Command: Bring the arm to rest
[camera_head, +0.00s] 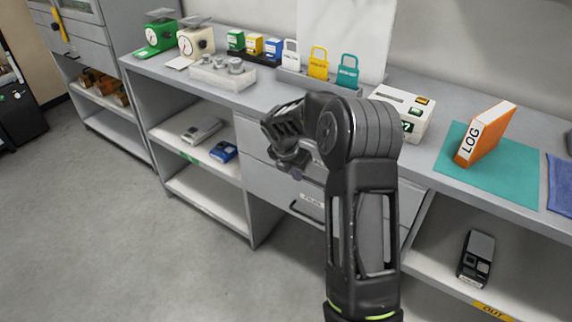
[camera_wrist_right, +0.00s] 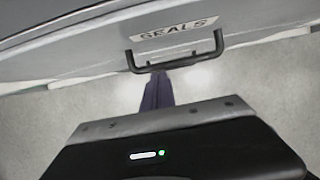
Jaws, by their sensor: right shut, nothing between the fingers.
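My right arm rises from the bottom of the head view and bends over at the elbow. My right gripper (camera_head: 295,172) is in front of the grey drawers, left of the elbow, and partly overlaps the drawer fronts. In the right wrist view its fingers (camera_wrist_right: 157,88) are together and empty. My left gripper does not show.
Lower shelves hold small devices. The floor (camera_head: 110,220) at left is clear.

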